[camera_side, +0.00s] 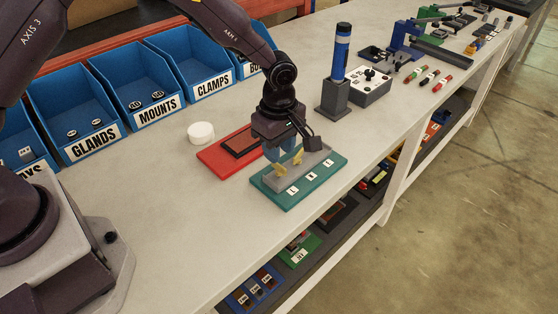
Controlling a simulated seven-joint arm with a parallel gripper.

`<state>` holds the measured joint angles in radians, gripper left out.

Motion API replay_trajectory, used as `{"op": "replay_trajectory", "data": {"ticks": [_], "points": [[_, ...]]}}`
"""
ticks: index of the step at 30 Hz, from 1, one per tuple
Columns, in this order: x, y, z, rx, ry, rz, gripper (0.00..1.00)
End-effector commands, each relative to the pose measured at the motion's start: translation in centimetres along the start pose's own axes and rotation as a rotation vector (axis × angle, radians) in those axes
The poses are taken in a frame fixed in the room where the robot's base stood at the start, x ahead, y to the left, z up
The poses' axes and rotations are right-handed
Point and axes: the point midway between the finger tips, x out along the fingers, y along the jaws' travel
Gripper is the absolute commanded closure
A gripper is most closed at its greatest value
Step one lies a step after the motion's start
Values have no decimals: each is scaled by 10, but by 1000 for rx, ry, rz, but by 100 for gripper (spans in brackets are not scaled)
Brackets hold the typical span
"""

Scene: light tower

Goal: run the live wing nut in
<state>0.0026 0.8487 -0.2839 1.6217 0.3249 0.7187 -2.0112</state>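A teal board (323,178) lies on the bench, with a grey block (316,161) on it and a row of white letter labels (308,178) along its front. Two yellow wing nuts show at the block: one at the left end (281,170), above the leftmost label, which seems to read L, and one further right and back (298,158). My gripper (285,152) points down, right over the block and close to these nuts. Its fingers partly hide the back of the block. I cannot tell whether they touch or grip a nut, or how far apart they are.
A red tray (217,155) with a dark pad lies just left of the board, and a white round cap (201,133) behind it. A blue cylinder in a dark stand (333,98) and a control box (370,86) stand to the right. Blue bins (136,82) line the back.

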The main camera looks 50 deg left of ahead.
Motion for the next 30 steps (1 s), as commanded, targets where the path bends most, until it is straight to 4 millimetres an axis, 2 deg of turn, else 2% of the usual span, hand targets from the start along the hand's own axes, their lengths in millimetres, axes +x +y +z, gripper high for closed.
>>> {"op": "replay_trajectory", "data": {"ticks": [3, 8, 19, 20, 23, 24, 30], "points": [[22, 0, 0, 0, -1, -1, 68], [38, 0, 0, 0, 0, 0, 68], [43, 0, 0, 0, -1, 2, 68], [43, 0, 0, 0, 0, 2, 73], [43, 0, 0, 0, 0, 2, 96], [43, 0, 0, 0, 0, 2, 100], [43, 1, 0, 2, 0, 2, 100]]}}
